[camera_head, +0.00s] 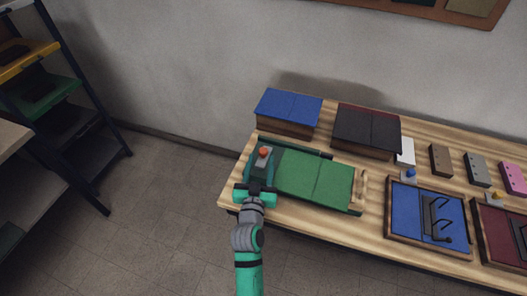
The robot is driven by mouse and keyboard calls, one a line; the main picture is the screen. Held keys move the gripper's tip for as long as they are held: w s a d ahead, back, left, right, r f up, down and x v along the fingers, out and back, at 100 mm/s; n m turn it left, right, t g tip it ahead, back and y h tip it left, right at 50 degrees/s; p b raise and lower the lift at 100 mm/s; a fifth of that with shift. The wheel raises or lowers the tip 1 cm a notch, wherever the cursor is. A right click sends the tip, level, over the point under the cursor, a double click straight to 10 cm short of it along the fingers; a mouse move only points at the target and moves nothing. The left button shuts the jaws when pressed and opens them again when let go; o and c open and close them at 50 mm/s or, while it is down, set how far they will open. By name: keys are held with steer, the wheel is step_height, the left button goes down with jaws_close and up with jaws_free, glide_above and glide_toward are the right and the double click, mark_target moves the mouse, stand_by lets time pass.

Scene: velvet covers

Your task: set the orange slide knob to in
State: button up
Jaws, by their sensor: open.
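The orange slide knob (264,152) is a small round cap on a grey plate (264,160) at the left end of a green velvet-covered panel (314,177). The panel lies on the wooden table near its left end. My gripper (257,183) is at the near side of the grey plate, with the knob just beyond it in the picture. The gripper is open and apart from the knob. The gripper's body hides part of the panel's left end. Whether the fingers touch the plate cannot be told at this size.
Blue (289,107) and dark (366,128) covered boxes stand behind the green panel. A blue framed panel (404,222) with a dark handle and a maroon one (491,222) lie to the right. Several small blocks line the back right. A shelf rack (89,118) stands at far left.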

mark_target(262, 155)
steer(key=shift+w+d, duration=0.2)
steer(key=shift+w, duration=1.15)
steer(key=shift+w+d, duration=0.2)
steer(key=shift+w, duration=1.1)
jaws_close()
